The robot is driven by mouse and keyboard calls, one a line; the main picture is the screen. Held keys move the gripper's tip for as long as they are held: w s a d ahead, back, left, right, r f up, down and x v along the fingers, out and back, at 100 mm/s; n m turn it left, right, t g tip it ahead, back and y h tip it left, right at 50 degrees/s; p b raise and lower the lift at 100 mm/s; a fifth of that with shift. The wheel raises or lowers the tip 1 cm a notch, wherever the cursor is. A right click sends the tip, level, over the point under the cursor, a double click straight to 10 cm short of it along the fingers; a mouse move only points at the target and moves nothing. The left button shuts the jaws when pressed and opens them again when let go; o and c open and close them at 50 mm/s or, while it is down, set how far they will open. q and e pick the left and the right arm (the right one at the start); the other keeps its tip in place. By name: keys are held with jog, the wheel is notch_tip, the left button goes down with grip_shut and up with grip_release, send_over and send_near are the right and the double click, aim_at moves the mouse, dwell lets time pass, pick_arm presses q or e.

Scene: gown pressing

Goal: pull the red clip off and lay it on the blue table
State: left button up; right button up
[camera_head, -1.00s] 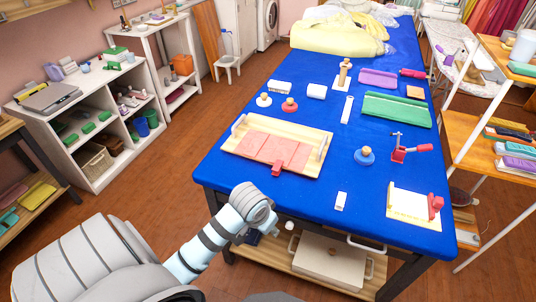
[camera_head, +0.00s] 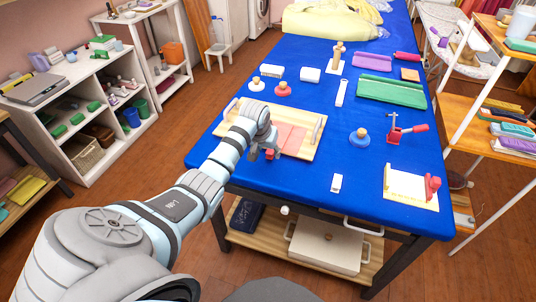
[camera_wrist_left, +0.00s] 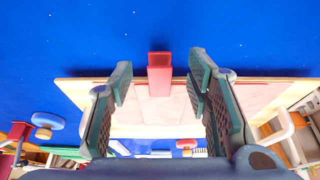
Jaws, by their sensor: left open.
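The red clip (camera_wrist_left: 160,72) sits on the edge of the wooden board (camera_wrist_left: 75,88) over the pink cloth (camera_wrist_left: 130,105) in the left wrist view. In the head view the clip (camera_head: 271,154) is mostly hidden behind my left gripper (camera_head: 265,148). The board (camera_head: 305,152) lies on the blue table (camera_head: 300,187). My left gripper (camera_wrist_left: 160,76) is open, with one finger on each side of the clip and visible gaps between. My right gripper is not in view.
A white block (camera_head: 337,183) and a white sheet board with a red piece (camera_head: 408,190) lie near the front edge. A blue round knob (camera_head: 359,138) and a red-handled clamp (camera_head: 396,132) stand to the right. Bare blue table lies right of the board.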

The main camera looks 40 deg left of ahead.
pick_arm(q)
jog(key=shift+x, duration=1.15)
grip_shut()
